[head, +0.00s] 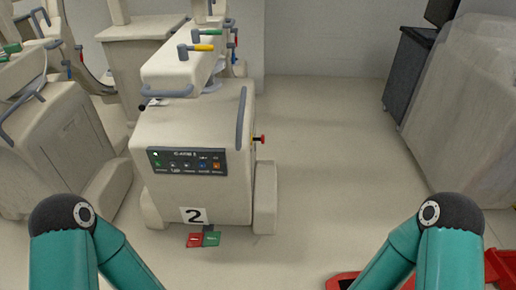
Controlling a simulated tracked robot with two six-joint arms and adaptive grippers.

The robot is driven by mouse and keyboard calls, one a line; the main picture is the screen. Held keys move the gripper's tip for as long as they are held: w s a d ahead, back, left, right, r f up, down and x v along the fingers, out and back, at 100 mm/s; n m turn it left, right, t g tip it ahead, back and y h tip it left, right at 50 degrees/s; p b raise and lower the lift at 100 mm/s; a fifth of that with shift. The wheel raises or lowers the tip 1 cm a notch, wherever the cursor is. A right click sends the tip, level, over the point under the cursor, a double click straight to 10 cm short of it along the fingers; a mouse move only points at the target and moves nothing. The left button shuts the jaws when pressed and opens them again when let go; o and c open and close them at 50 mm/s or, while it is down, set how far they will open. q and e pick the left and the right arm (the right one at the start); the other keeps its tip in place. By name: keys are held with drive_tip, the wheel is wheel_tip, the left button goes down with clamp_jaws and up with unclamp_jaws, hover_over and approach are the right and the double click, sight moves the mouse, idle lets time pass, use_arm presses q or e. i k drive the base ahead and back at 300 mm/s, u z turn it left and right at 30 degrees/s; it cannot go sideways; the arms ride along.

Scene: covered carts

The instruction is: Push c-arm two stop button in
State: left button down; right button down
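The c-arm marked 2 (190,190) stands ahead of me, left of the middle of the head view. It is a cream wheeled unit with a dark control panel (187,161) on its near face. A red button (262,139) sticks out from its right side, below a grey-blue handle (241,118). I cannot tell whether this button is pressed in. My two teal arms show at the bottom left and bottom right. Both grippers are out of the picture, and neither arm touches the c-arm.
Another cream unit (60,140) stands close on the left. A covered cart (465,110) and a dark cabinet (408,72) stand on the right. Red and green pedals (203,240) lie before the c-arm. A red object (342,282) is at bottom right. Floor right of the c-arm is clear.

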sight(262, 140)
drive_tip(key=z, duration=0.15)
drive_tip(key=i, duration=0.9)
drive_tip(key=u, duration=0.05)
